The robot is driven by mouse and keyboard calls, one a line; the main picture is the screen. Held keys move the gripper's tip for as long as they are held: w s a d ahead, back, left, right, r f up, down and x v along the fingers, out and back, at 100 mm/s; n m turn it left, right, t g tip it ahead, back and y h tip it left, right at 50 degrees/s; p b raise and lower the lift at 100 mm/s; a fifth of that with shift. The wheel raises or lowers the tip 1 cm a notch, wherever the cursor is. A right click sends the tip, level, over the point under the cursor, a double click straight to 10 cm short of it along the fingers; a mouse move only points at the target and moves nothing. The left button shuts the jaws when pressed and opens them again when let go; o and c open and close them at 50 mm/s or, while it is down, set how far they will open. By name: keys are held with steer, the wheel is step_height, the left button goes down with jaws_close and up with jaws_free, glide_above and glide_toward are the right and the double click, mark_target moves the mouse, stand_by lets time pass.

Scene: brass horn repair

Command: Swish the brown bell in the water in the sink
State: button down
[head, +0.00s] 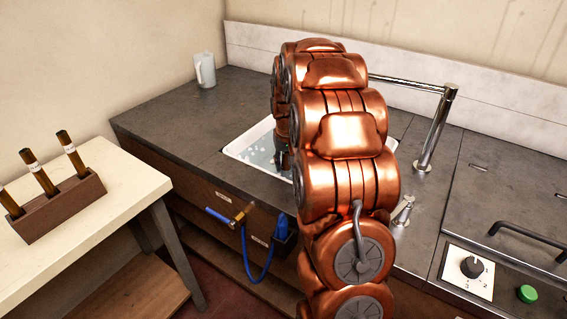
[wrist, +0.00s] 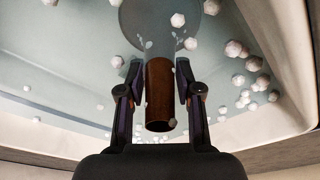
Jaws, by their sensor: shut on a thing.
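My gripper (wrist: 160,92) is shut on the brown bell (wrist: 159,80), with one finger on each side of its tube, in the wrist view. The bell's wide grey-blue flared end shows beyond the tube at the top of that view. The bell is over or in the water (wrist: 75,60) of the sink; how deep it sits I cannot tell. In the head view the white-rimmed sink (head: 236,150) is partly hidden behind my copper arm, and so is the bell. White foam-like lumps (wrist: 252,64) show around the bell.
A chrome faucet (head: 436,130) stands at the right of the sink. A white jug (head: 204,69) stands on the dark counter (head: 165,118) at the back left. A blue hose (head: 250,262) hangs at the counter front. A rack (head: 62,207) with several brown tubes stands on the pale table.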

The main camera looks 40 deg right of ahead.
steer(key=shift+s+d, duration=0.3)
steer(key=shift+s, duration=0.6)
steer(key=shift+w, duration=0.3)
steer(key=shift+w+a, duration=0.25)
steer(key=shift+w, duration=0.35)
steer(key=shift+w+a, duration=0.25)
steer(key=shift+w, duration=0.3)
steer(key=shift+s, duration=0.1)
steer(key=shift+s+d+b, duration=0.25)
steer(key=shift+s, duration=0.45)
steer(key=shift+s+d+b, duration=0.2)
steer(key=shift+s+d, duration=0.05)
steer(key=shift+s, duration=0.4)
steer(key=shift+w, duration=0.2)
steer(key=shift+w+a, duration=0.25)
steer(key=shift+w, duration=0.35)
steer(key=shift+w+a, duration=0.25)
steer(key=shift+w, duration=0.35)
steer(key=shift+s, duration=0.1)
